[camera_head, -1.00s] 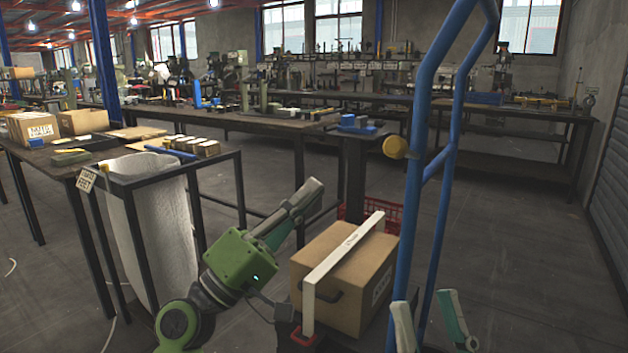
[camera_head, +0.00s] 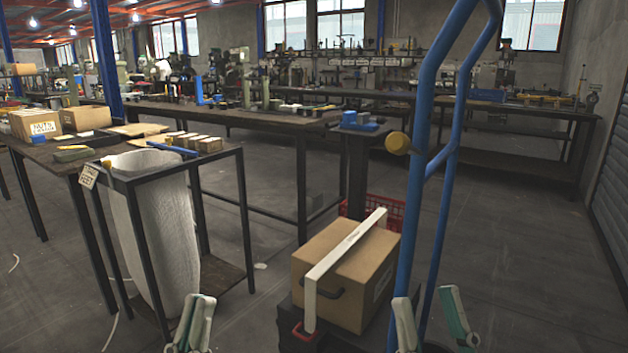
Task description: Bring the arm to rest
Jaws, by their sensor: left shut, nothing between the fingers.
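My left gripper (camera_head: 198,300) is at the bottom edge, left of the middle, in the head view. Its pale green fingers point up, close together and with nothing between them. It appears in front of the foot of the near table frame, clear of the cardboard box. My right gripper (camera_head: 428,297) is at the bottom edge, right of the middle. The lower parts of both grippers are cut off by the picture edge.
A cardboard box (camera_head: 362,282) with a white bar (camera_head: 340,262) across it stands between the grippers. A blue upright frame (camera_head: 410,215) rises close to my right gripper. Floor at right is clear.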

